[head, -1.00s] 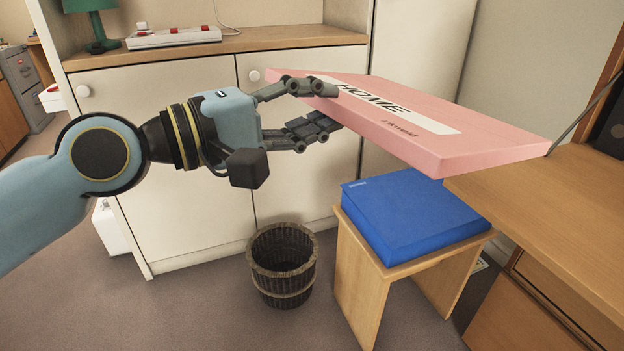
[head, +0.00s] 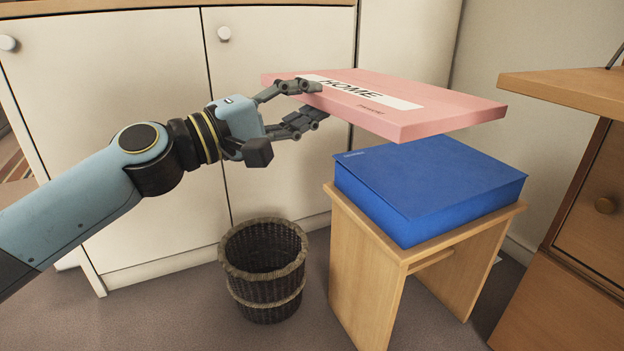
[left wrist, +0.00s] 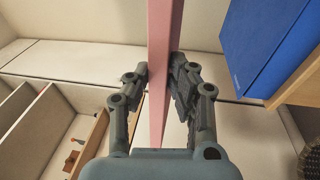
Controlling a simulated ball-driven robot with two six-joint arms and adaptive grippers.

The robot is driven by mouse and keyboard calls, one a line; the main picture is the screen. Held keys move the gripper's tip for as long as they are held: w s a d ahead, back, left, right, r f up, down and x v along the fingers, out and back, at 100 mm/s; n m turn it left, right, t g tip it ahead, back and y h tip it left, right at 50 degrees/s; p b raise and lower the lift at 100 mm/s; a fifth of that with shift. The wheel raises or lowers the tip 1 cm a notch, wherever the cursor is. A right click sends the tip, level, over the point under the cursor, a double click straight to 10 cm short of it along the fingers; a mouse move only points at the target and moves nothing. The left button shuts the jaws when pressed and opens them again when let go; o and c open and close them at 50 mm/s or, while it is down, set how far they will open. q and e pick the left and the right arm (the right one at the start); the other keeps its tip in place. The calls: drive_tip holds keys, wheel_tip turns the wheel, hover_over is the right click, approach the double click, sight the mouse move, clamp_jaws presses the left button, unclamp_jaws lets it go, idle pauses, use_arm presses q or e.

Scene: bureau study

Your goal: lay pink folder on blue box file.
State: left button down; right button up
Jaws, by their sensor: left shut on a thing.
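The pink folder (head: 440,112), with a white label reading HOME, is held flat in the air in the head view. My left gripper (head: 318,102) is shut on its left end. The left wrist view shows the folder (left wrist: 160,75) edge-on between the two fingers (left wrist: 161,85). The blue box file (head: 440,185) lies on a small wooden stool, below the folder. A gap shows between them, and the folder hides part of the box's far edge. In the left wrist view the blue box file (left wrist: 262,45) is at the upper right. My right gripper is not in view.
The wooden stool (head: 375,275) stands between a wicker basket (head: 264,285) and a wooden desk (head: 580,90) at the right. White cupboard doors (head: 120,90) stand behind my left arm. Carpet is clear in front of the basket.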

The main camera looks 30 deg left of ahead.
use_arm(q)
wheel_tip(320, 180, down, 7)
drive_tip(key=w+b, duration=0.3)
drive_tip(key=b, duration=0.2)
drive_tip(key=shift+w+d+f, duration=1.55)
drive_tip(key=shift+w+d, duration=1)
drive_tip(key=shift+w, duration=1.5)
drive_tip(key=shift+t, duration=0.3)
drive_tip(key=shift+w+d+f+b, duration=0.1)
drive_tip(key=shift+f+b, duration=2.55)
drive_tip(key=shift+f, duration=1.05)
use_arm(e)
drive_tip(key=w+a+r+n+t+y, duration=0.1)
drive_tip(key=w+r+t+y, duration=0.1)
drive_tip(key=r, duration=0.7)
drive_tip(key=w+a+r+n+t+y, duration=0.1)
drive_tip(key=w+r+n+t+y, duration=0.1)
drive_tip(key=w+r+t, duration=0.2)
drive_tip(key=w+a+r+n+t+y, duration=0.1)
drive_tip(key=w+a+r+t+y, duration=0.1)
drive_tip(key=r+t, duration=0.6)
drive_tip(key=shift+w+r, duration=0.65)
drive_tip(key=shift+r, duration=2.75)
